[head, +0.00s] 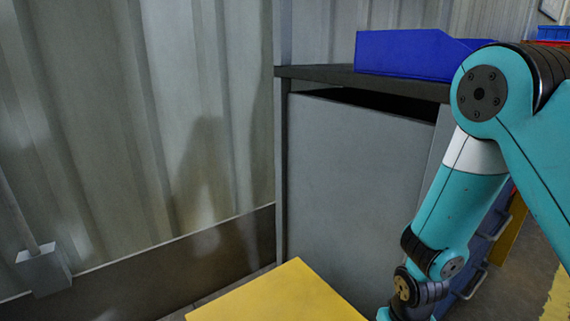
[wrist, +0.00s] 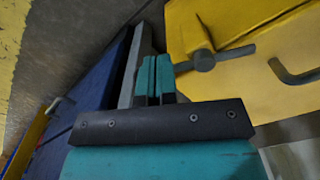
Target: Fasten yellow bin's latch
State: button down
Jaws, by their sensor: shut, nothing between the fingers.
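The yellow bin (wrist: 225,84) fills the upper right of the wrist view. Its top (head: 285,295) shows at the bottom of the head view. On its face is a grey latch (wrist: 204,61), a round pivot with a bar reaching out on both sides. The bar lies slightly tilted, just below a dark seam in the yellow face. My gripper (wrist: 156,78) has its teal fingers together with nothing between them. The fingertips are just left of the bar's left end; I cannot tell whether they touch it. In the head view the fingers are not clearly visible.
A grey bent handle (wrist: 292,76) sticks out of the bin face to the right of the latch. A grey cabinet (head: 355,185) with a dark top stands behind the bin, with a blue tray (head: 405,53) on it. Blue fronts with handles (wrist: 85,100) stand left in the wrist view.

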jog(key=shift+s+a, duration=0.2)
jog(key=shift+s, duration=0.5)
jog(key=shift+s+a+p, duration=0.4)
jog(key=shift+s, duration=0.15)
jog(key=shift+w+d+r+p, duration=0.1)
jog(key=shift+w+d+p, duration=0.25)
jog(key=shift+d+p, duration=0.1)
